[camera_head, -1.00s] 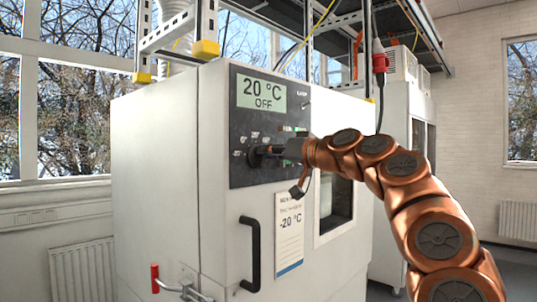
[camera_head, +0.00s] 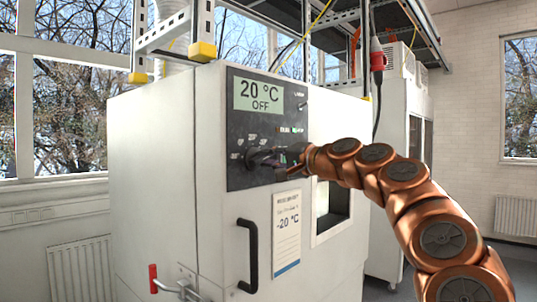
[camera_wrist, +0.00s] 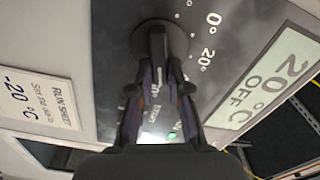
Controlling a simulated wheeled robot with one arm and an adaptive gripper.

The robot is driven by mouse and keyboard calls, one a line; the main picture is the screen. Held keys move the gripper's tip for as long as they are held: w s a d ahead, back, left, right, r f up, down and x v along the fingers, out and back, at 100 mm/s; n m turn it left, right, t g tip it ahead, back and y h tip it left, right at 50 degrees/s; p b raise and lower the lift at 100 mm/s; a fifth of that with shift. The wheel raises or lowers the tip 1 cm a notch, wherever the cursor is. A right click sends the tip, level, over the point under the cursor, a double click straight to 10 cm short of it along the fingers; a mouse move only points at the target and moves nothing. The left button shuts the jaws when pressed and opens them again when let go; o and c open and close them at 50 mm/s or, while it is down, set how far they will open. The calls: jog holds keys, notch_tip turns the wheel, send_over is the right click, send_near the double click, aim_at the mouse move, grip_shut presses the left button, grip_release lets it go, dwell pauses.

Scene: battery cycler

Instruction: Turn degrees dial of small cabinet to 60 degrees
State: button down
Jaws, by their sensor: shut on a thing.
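The white small cabinet (camera_head: 155,190) has a black control panel (camera_head: 240,180) on its front. The panel's display (camera_head: 260,96) reads 20 °C and OFF; it also shows in the wrist view (camera_wrist: 272,82). The round black degrees dial (camera_head: 257,159) is below the display. In the wrist view the dial (camera_wrist: 146,40) has a raised grip, and the marks 0° and 20° show to its right. My gripper (camera_head: 277,158) reaches in from the right, its fingers shut on the dial's grip, as the wrist view (camera_wrist: 158,72) shows. The fingers hide part of the dial, and its exact setting is unclear.
A black door handle (camera_head: 248,255) and a run sheet reading -20 °C (camera_head: 287,235) are below the panel. A red-tipped latch (camera_head: 154,278) sticks out at lower left. A small window (camera_head: 331,205) is right of the panel. A metal rack stands above.

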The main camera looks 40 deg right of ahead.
jog(key=shift+m+p, duration=0.3)
jog(key=shift+m, duration=0.5)
jog(key=shift+f, duration=0.1)
jog(key=c, duration=1.1)
grip_release()
jog(key=v, duration=1.2)
